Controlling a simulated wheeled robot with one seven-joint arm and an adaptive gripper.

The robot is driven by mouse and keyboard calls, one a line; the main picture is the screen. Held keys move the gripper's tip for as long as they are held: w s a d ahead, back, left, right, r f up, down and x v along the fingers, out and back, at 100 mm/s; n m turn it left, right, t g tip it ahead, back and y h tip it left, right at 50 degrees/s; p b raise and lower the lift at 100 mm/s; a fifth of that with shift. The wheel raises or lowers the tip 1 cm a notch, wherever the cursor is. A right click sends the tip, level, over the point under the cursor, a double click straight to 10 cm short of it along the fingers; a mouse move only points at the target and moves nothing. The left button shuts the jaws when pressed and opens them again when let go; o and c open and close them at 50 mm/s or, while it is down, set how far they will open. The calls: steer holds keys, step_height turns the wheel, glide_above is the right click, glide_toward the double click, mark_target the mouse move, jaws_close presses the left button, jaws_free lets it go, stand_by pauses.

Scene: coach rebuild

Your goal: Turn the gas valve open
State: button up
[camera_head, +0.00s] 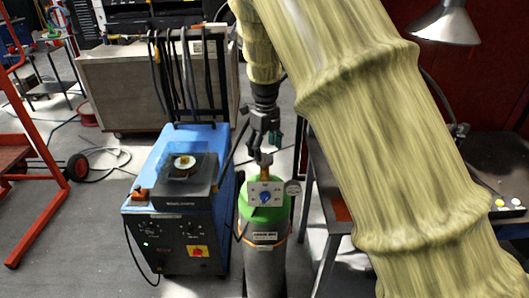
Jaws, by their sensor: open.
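A gas cylinder (266,255) with a green shoulder and grey body stands upright in the middle of the camera_head view. A white plate with a blue knob (265,198) faces the camera at its shoulder, with a small round gauge (293,188) to the right. A brass-coloured valve fitting (266,160) shows at the cylinder's top. My gripper (264,148) is open and points down just above this fitting. Its fingers overlap the fitting's top in the picture; I cannot tell whether they touch it.
A blue welding machine (175,232) stands close on the left of the cylinder, with cables hanging behind it. A dark metal table (335,215) stands close on the right, partly hidden by my arm. A red frame (60,160) is at the far left. Floor is clear at front left.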

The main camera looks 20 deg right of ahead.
mark_target(265, 157)
steer(key=shift+s+f, duration=0.25)
steer(key=shift+f, duration=0.55)
steer(key=shift+w+f, duration=0.15)
steer(key=shift+f, duration=0.55)
steer(key=shift+r, duration=0.1)
steer(key=shift+c, duration=0.4)
steer(key=c, duration=0.9)
